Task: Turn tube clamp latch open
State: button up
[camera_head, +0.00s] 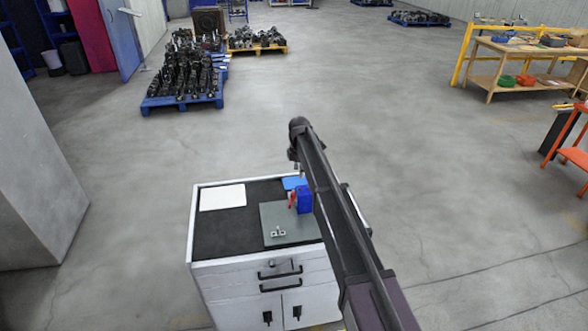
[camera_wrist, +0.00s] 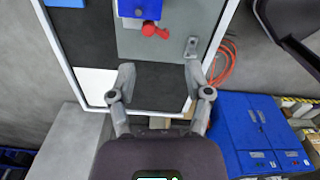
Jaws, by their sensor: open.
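A red latch lever (camera_head: 291,199) sits against the left side of a blue block (camera_head: 305,200) on a grey plate (camera_head: 275,236) on the cabinet top. In the wrist view the red latch (camera_wrist: 154,30) projects from the lower side of the blue block (camera_wrist: 139,9), with its rounded end toward the right. My gripper (camera_wrist: 160,72) is open and empty. In that picture its fingertips are below the latch and apart from it. In the head view my arm reaches over the cabinet's right side; my fingers cannot be made out there.
A small metal bracket (camera_head: 278,233) stands on the plate; it also shows near my right fingertip (camera_wrist: 191,46). A white sheet (camera_head: 222,197) lies on the white cabinet's black top (camera_head: 225,232). A blue item (camera_head: 293,183) lies behind the plate. Open floor surrounds the cabinet.

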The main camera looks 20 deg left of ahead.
jog(key=s+d+f+m+b, duration=0.2)
jog(key=s+d+m, duration=0.1)
jog(key=d, duration=0.6)
jog(key=s+d+f+m+b, duration=0.3)
jog(key=d+m, duration=0.1)
jog(key=d, duration=0.4)
jog(key=s+d+f+m+b, duration=0.3)
jog(key=d+m, duration=0.1)
jog(key=d, duration=0.5)
jog(key=shift+s+d+f+m, duration=0.15)
jog(key=shift+s+d+m, duration=0.15)
jog(key=shift+s, duration=0.05)
jog(key=s+d+m, duration=1.4)
jog(key=s+d, duration=0.7)
jog(key=d, duration=0.1)
jog(key=shift+f+m, duration=0.15)
jog(key=shift+m, duration=0.15)
jog(key=shift+s, duration=0.1)
jog(key=shift+c, duration=0.6)
jog(key=shift+s, duration=0.15)
